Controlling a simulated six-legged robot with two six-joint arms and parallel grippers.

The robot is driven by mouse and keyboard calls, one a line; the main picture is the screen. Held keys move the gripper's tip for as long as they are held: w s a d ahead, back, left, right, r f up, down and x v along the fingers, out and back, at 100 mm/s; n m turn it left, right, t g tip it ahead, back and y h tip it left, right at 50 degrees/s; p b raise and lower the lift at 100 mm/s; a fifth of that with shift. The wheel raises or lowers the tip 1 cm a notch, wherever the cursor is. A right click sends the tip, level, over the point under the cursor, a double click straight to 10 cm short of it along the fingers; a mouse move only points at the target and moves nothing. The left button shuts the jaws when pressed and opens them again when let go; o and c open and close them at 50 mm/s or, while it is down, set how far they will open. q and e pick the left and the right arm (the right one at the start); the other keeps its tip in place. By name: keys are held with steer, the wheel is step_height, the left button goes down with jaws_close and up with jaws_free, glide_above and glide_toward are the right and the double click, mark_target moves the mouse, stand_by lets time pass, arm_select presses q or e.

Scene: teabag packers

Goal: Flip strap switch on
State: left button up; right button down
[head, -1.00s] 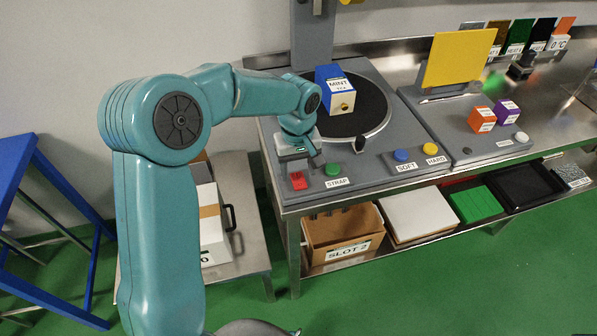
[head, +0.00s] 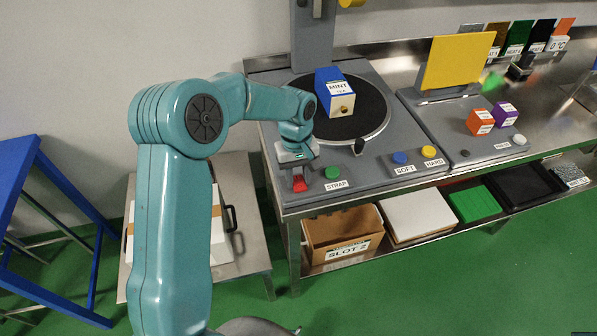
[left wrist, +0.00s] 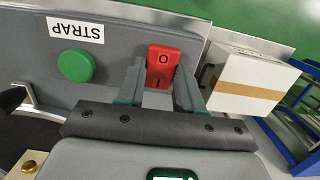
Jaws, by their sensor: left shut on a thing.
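The red strap switch (head: 299,184) is a rocker at the front left corner of the grey strapping machine. In the left wrist view the red switch (left wrist: 163,66) shows an O mark at its far end and an I mark at its near end. My left gripper (head: 299,172) is over the switch, with one finger on each side of it. In the left wrist view its fingertips (left wrist: 162,75) are closed in on the switch's sides. A green button (head: 332,173) sits beside the switch, above the STRAP label (head: 337,185). My right gripper is not in view.
A blue MINT tea box (head: 341,92) sits on the black turntable (head: 366,122). Blue (head: 400,158) and yellow (head: 429,152) buttons are to the right. A white box with a tan band (left wrist: 248,84) stands beside the machine. Several small boxes sit farther right.

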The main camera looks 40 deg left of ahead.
arm_select(q)
steer(key=shift+w+g+h, duration=0.1)
steer(key=shift+g+h, duration=0.3)
steer(key=shift+r, duration=0.1)
steer(key=o, duration=1)
steer(key=shift+o, duration=0.2)
steer(key=v, duration=1.6)
steer(key=shift+r, duration=0.25)
steer(key=shift+s, duration=0.2)
